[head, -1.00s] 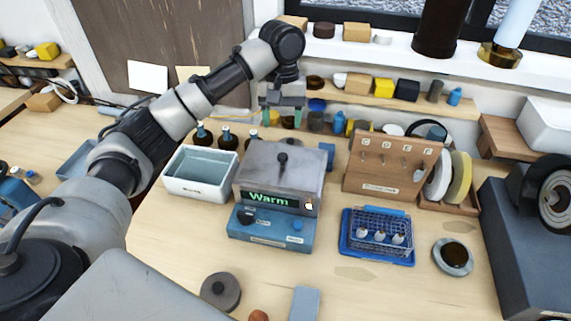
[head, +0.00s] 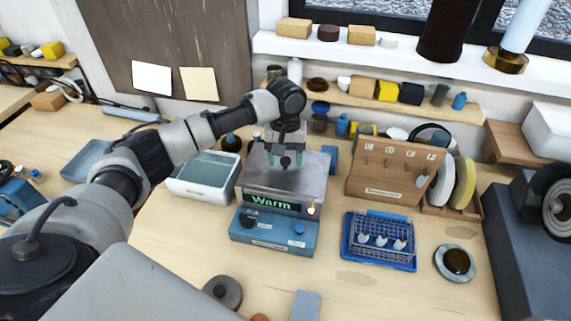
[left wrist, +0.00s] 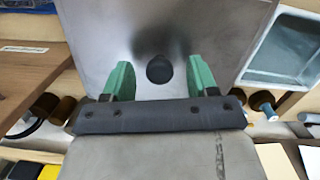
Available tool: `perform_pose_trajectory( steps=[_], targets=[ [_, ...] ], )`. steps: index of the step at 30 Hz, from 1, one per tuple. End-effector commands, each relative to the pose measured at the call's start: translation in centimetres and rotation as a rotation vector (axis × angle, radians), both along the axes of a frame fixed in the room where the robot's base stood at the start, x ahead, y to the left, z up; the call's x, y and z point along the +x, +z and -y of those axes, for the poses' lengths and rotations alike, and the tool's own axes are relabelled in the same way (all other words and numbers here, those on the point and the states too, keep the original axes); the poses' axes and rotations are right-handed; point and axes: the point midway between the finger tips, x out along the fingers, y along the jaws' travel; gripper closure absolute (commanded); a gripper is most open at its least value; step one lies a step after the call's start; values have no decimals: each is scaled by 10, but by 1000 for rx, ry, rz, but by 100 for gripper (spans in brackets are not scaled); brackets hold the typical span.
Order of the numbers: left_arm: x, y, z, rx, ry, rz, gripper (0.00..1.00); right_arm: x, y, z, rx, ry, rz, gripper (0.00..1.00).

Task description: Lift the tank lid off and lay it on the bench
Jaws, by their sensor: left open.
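The tank (head: 270,228) is a blue unit with a lit "Warm" display, standing on the bench (head: 190,245). Its grey metal lid (head: 312,180) lies on top, with a dark round knob (head: 285,162) in the middle. My left gripper (head: 284,158) is open above the lid, its green fingertips at either side of the knob in the head view. In the left wrist view the knob (left wrist: 159,70) shows between the two open fingers, a little beyond the bar they are mounted on. My right gripper is not in view.
A white basin (head: 205,172) stands just left of the tank. A blue rack with vials (head: 380,241) and a wooden tool board (head: 389,170) stand to its right. Bare bench lies in front, with a dark round disc (head: 222,291) near the front edge.

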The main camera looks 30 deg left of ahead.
Motion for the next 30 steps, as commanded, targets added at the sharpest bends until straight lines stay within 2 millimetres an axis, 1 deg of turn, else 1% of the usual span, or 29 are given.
perform_pose_trajectory(
  steps=[1, 4, 10, 11, 22, 30],
  targets=[
    [-1, -5, 0, 1, 0, -3, 42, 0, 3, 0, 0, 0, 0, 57],
    [-2, -12, 1, 1, -1, 0, 42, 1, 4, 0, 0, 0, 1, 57],
    [-2, -13, 1, 0, -1, 1, 42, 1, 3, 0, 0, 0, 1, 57],
    [-2, -13, 1, 0, -1, 1, 43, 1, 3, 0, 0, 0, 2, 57],
    [-2, -12, 1, 0, -1, 1, 100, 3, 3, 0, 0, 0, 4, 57],
    [-1, -11, 1, 0, -1, 2, 100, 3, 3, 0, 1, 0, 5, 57]
  ],
)
